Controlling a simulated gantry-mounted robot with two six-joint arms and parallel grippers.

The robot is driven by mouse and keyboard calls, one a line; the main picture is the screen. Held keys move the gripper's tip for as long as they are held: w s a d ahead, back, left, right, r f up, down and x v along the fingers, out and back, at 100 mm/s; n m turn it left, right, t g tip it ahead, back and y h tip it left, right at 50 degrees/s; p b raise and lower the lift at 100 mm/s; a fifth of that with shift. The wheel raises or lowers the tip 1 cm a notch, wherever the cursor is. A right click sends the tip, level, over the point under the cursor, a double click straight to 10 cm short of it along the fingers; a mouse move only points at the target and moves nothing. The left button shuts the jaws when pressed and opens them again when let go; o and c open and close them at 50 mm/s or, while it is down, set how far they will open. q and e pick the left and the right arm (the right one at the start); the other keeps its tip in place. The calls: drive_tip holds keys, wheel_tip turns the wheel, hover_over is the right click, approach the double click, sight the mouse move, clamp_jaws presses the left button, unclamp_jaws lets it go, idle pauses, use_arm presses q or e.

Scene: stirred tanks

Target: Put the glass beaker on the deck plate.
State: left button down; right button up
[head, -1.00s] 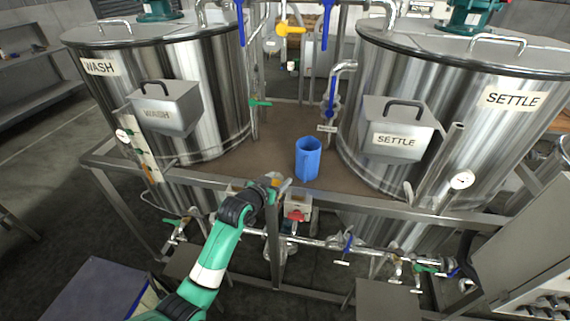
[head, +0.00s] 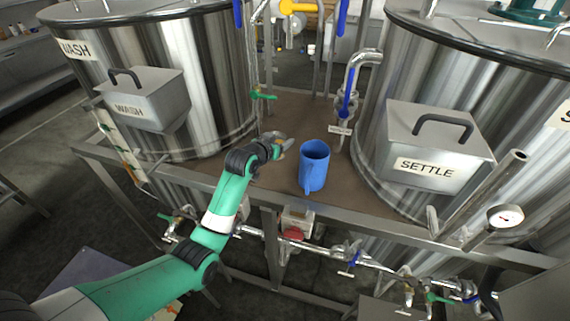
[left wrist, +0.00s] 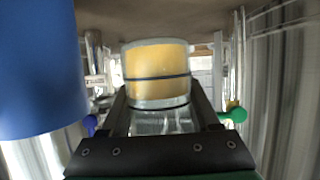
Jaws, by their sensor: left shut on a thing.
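The glass beaker (left wrist: 155,72) holds something yellow and has a dark band around it. My left gripper (left wrist: 160,105) is shut on the beaker; its dark fingers show on both sides of it in the left wrist view. In the head view my left gripper (head: 281,145) is over the brown deck plate (head: 290,110) between the two tanks, left of the blue jug. The beaker is small and partly hidden there, and I cannot tell whether it touches the plate. My right gripper is not in view.
The blue jug (head: 314,168) stands on the plate close to the right, and also shows in the left wrist view (left wrist: 38,70). The WASH tank (head: 215,80) and the SETTLE tank (head: 400,110) flank the plate. A grey frame rail (head: 340,220) runs along the front.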

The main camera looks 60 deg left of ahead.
sight(281, 166)
use_arm(q)
wheel_tip(281, 166, down, 3)
drive_tip(key=shift+r+b, duration=0.1)
drive_tip(key=shift+b, duration=0.55)
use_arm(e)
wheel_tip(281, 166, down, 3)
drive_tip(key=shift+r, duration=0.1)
use_arm(q)
wheel_tip(281, 166, down, 5)
drive_tip(key=shift+r+b, duration=0.1)
drive_tip(key=shift+b, duration=0.6)
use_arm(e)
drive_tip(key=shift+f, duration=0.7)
use_arm(q)
drive_tip(key=c, duration=0.6)
unclamp_jaws()
drive_tip(key=o, duration=0.5)
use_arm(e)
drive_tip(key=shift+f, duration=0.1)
